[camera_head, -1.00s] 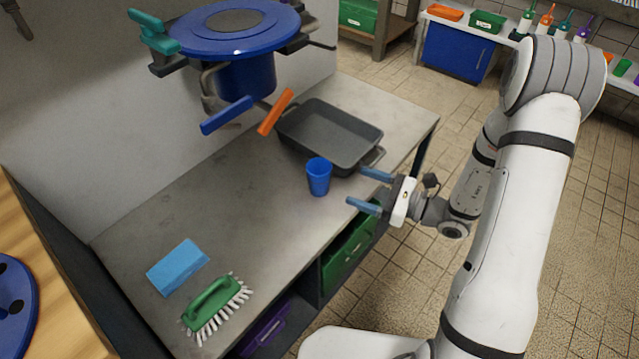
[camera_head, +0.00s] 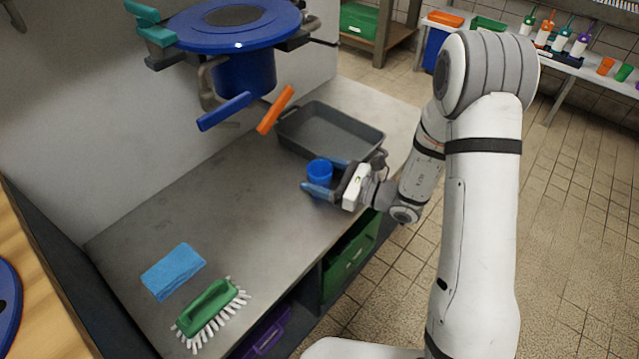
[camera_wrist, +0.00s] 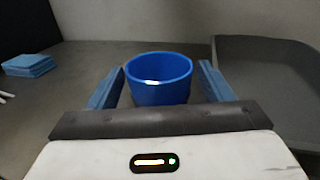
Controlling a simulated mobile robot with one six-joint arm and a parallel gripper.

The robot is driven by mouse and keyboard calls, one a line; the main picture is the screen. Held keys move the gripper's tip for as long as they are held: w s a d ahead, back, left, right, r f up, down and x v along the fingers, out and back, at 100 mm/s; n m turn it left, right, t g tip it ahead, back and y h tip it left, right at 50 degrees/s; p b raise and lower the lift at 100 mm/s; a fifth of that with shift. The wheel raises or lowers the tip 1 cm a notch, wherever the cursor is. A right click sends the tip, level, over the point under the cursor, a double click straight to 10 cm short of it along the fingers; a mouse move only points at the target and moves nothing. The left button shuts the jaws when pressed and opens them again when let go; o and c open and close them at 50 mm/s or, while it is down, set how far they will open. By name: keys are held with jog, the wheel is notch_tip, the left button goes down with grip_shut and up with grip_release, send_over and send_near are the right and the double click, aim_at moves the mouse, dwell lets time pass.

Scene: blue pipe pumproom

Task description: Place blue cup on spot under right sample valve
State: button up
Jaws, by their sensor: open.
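The blue cup (camera_head: 320,171) stands upright on the grey metal bench, just in front of the dark tray. My gripper (camera_head: 322,178) is open, with its blue fingers on either side of the cup. In the wrist view the cup (camera_wrist: 160,80) sits between the two fingers (camera_wrist: 162,88), with a small gap on each side. Above the bench is a blue round vessel (camera_head: 238,75). A blue valve handle (camera_head: 224,111) and an orange valve handle (camera_head: 275,110) hang at its underside. I cannot make out a marked spot beneath them.
The dark tray (camera_head: 300,142) stands at the back right of the bench. A light blue cloth or sponge (camera_head: 173,271) and a green scrub brush (camera_head: 210,312) lie at the front left. The middle of the bench (camera_head: 225,205) is clear.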

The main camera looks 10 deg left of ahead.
jog(key=c, duration=1.1)
